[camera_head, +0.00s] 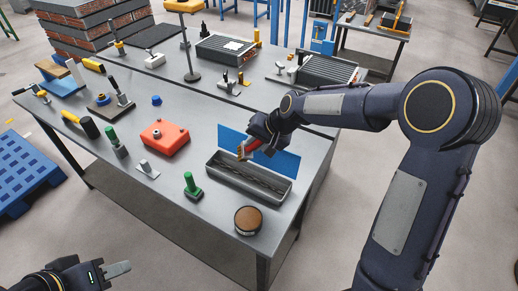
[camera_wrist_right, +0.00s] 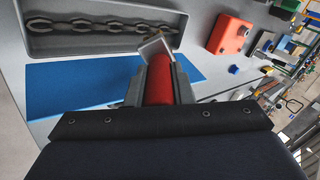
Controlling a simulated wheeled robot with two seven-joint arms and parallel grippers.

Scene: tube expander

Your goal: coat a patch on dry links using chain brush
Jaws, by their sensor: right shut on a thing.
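My right gripper (camera_head: 254,144) is shut on the red handle (camera_wrist_right: 160,80) of the chain brush. The brush head (camera_wrist_right: 155,46) points away from the fingers. It appears near the rim of a long grey tray (camera_wrist_right: 85,50); I cannot tell whether it touches it. In the head view the brush (camera_head: 242,153) is over the far left part of the tray (camera_head: 262,200). A dark chain (camera_head: 250,178) lies along the tray; its grey links (camera_wrist_right: 100,28) show in the wrist view. My left gripper (camera_head: 117,271) is low at the left, away from the table, its opening unclear.
A blue mat (camera_head: 278,160) lies behind the tray. A round brown-topped tin (camera_head: 248,220) stands in front. More tools crowd the table's left and back.

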